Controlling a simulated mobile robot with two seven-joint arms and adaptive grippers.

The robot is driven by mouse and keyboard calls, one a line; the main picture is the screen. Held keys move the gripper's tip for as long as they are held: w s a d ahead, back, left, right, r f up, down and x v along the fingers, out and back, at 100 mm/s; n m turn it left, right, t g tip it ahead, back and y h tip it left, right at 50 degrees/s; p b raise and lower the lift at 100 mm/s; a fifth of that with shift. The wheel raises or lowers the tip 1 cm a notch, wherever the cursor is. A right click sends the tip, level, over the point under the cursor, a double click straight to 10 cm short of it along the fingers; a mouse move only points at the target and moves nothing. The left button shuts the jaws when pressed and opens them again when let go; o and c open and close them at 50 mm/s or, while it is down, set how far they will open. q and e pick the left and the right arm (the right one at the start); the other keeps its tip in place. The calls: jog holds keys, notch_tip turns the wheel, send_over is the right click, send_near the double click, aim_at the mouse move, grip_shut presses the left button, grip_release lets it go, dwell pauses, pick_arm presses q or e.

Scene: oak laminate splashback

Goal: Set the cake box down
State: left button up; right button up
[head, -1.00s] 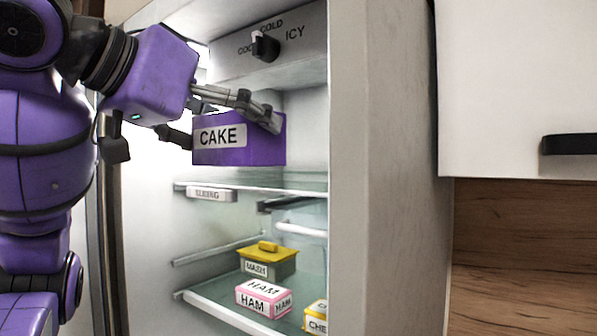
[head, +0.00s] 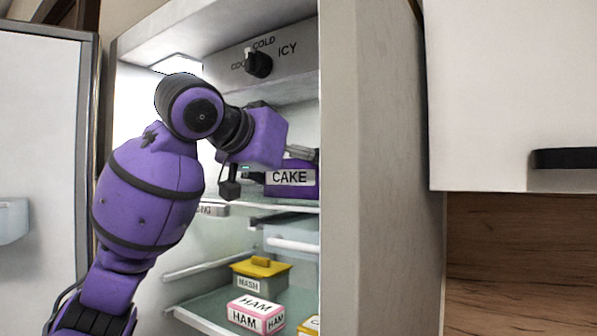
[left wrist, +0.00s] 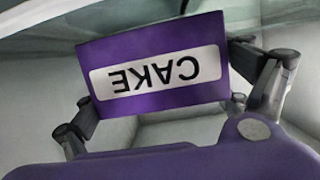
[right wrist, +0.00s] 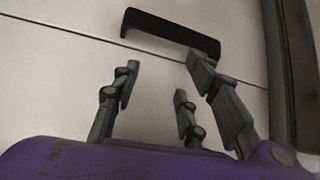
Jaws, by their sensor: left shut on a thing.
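The purple cake box (head: 290,192) with a white CAKE label is inside the open fridge, at the height of the upper glass shelf (head: 305,205). In the head view my arm and the fridge's side wall hide part of it, and I cannot tell whether it touches the shelf. My left gripper (head: 300,155) is shut on it. My right gripper (right wrist: 150,95) shows only in the right wrist view, fingers apart and empty, facing a pale panel with a black handle.
Below, a yellow-lidded MASH box (head: 262,272) and a pink-and-white HAM box (head: 256,313) stand on a lower shelf. A temperature knob (head: 258,64) is above. The fridge side wall (head: 365,180) is close on the right. The open fridge door (head: 40,140) is at left.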

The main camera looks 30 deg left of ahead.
pick_arm(q)
jog(key=shift+f, duration=0.15)
jog(key=shift+f, duration=0.15)
jog(key=o, duration=1.1)
jog(key=shift+s+a+r, duration=0.1)
jog(key=shift+s+r, duration=0.15)
jog(key=shift+s, duration=0.15)
jog(key=v, duration=1.1)
jog(key=shift+s, duration=0.15)
